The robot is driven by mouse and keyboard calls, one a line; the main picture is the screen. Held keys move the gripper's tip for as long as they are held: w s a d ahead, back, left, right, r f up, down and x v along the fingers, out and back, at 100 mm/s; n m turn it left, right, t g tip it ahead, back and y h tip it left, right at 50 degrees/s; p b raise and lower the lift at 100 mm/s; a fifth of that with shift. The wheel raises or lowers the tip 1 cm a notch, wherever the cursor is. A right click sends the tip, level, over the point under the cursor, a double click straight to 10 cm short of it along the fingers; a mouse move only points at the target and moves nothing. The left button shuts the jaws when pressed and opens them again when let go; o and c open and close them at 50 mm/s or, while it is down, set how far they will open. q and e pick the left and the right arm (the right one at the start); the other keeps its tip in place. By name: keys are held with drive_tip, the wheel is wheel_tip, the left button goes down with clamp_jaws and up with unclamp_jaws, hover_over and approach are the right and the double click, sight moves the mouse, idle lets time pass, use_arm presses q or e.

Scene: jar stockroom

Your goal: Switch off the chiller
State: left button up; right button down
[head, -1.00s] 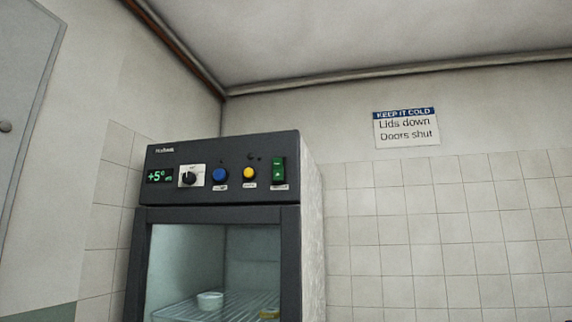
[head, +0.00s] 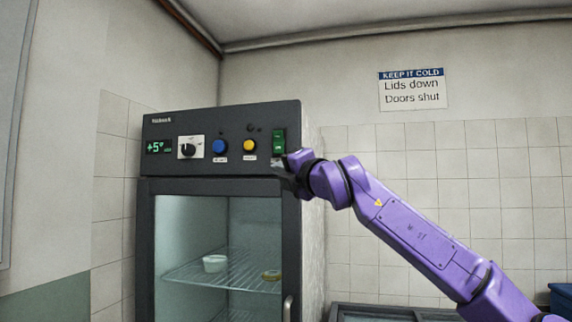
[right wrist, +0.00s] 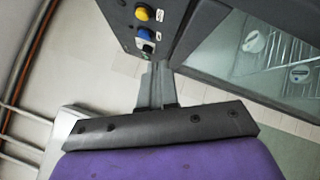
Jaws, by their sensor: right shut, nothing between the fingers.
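The chiller (head: 290,230) is a dark grey cabinet with a glass door. Its top panel has a lit green display reading about +5° (head: 158,146), a black dial (head: 187,148), a blue button (head: 220,147), a yellow button (head: 249,146) and a green rocker switch (head: 278,140) at the right end. My right gripper (head: 284,172) is shut and empty, just below the green switch at the panel's lower right. The right wrist view shows its closed fingers (right wrist: 156,85) and the yellow button (right wrist: 141,14); the green switch is not visible there. My left gripper is out of view.
The glass door is shut, with a white cup (head: 215,263) on a wire shelf inside. A "Keep it cold" sign (head: 412,90) hangs on the wall. A low glass-topped unit (head: 380,312) stands at the lower right.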

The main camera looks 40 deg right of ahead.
drive_tip(key=s+d+r+m+t, duration=0.1)
drive_tip(key=s+d+r+m, duration=0.1)
drive_tip(key=r, duration=0.3)
drive_tip(key=shift+s+d+m, duration=0.3)
drive_tip(key=shift+s+d, duration=0.4)
drive_tip(key=shift+d, duration=0.1)
drive_tip(key=p, duration=0.7)
approach(277, 136)
drive_tip(key=w+a, duration=0.2)
drive_tip(key=a, duration=0.1)
drive_tip(key=w+d+p, duration=0.1)
drive_tip(key=p, duration=0.1)
drive_tip(key=w+d+r+p, duration=0.1)
drive_tip(key=w+p, duration=0.1)
drive_tip(key=shift+d+r, duration=0.25)
drive_tip(key=shift+r, duration=0.1)
drive_tip(key=shift+w+d+p, duration=0.1)
drive_tip(key=shift+d+p, duration=0.2)
drive_tip(key=shift+d, duration=0.2)
drive_tip(key=shift+w+f, duration=0.1)
drive_tip(key=shift+f, duration=0.05)
drive_tip(key=shift+a, duration=0.15)
